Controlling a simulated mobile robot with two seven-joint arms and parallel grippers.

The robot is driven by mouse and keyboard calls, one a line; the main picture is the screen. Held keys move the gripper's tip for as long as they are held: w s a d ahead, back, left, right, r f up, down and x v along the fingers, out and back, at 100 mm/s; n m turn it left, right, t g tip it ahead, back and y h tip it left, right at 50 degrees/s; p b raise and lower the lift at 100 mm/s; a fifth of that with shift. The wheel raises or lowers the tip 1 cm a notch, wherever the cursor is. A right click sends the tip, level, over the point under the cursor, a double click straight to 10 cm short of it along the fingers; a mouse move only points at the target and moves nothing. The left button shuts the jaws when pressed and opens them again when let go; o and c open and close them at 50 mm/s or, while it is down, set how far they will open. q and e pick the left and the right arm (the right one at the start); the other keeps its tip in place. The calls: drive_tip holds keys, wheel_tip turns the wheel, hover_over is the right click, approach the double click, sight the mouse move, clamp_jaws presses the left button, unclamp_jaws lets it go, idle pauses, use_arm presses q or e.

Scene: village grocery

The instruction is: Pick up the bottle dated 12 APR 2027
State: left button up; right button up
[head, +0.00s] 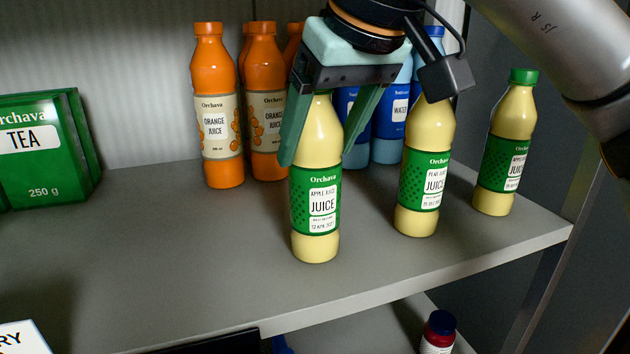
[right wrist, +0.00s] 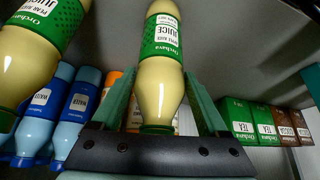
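The apple juice bottle (head: 316,215) with the label 12 APR 2027 stands upright near the shelf's front. It is pale yellow with a green label. My right gripper (head: 318,153) points down over it, fingers open on either side of its neck and shoulder; its cap is hidden in the head view. In the right wrist view the bottle (right wrist: 160,85) shows upside down between the two green fingers, with a gap beside it. A pear juice bottle (head: 424,190) and another pale yellow bottle with a green cap (head: 503,160) stand to the right. My left gripper is out of view.
Orange juice bottles (head: 218,125) and blue water bottles (head: 390,120) stand behind. Green tea boxes (head: 45,150) are at the left. The grey shelf (head: 170,260) is clear at front left. A dark red jar (head: 438,335) with a blue lid is below.

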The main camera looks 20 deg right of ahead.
clamp_jaws()
idle(0.3)
drive_tip(key=shift+r, duration=0.15)
idle(0.3)
